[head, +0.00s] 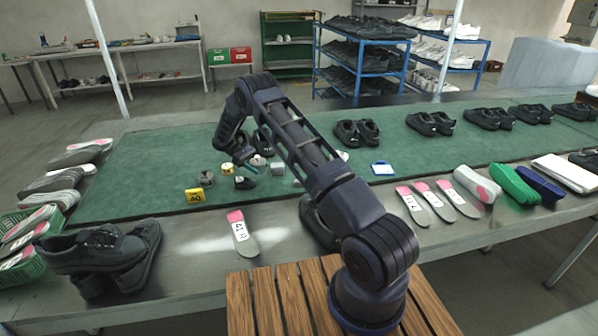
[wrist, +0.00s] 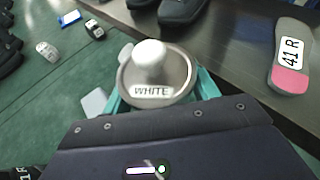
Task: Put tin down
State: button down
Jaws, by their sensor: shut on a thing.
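In the head view my gripper (head: 246,162) is low over the left half of the green mat (head: 150,165), among several small tins. There I cannot pick out the held tin clearly, nor tell whether its base touches the mat.
An insole (head: 242,235) lies on the front metal edge. Dark shoes (head: 100,255) stand at front left, and more shoes (head: 357,132) line the mat's back. The mat's left part is clear.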

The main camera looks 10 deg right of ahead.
jog(key=d+m+g+y, duration=0.1)
jog(key=s+m+g+y, duration=0.1)
jog(key=m+y, duration=0.1)
jog(key=d+m+g+y, duration=0.1)
jog(key=m, duration=0.1)
jog(key=shift+s+d+f+y, duration=0.2)
jog(key=shift+s+d+y, duration=0.1)
jog(key=shift+d, duration=0.05)
jog(key=d+m+g+y, duration=0.1)
jog(key=m+y, duration=0.2)
jog(key=m+t+y, duration=1.1)
jog(key=m+y, duration=0.5)
jog(key=m, duration=0.2)
send_near(264, 168)
notch_tip(264, 168, up, 2)
jog(key=w+a, duration=0.2)
jog(key=w, duration=0.1)
jog(key=w+d+r+m+t+h, duration=0.1)
jog(key=w+d+r+m+t, duration=0.25)
jog(key=d+t, duration=0.2)
jog(key=w+d+r+m+t+h, duration=0.1)
jog(key=w+d+r+m+t, duration=0.1)
jog(key=w+d+m+t, duration=0.25)
jog(key=shift+m, duration=0.4)
jog(key=f, duration=0.6)
jog(key=s+f, duration=0.1)
jog(key=f, duration=0.5)
jog(key=d+f, duration=0.1)
jog(key=f, duration=0.6)
jog(key=shift+s, duration=0.35)
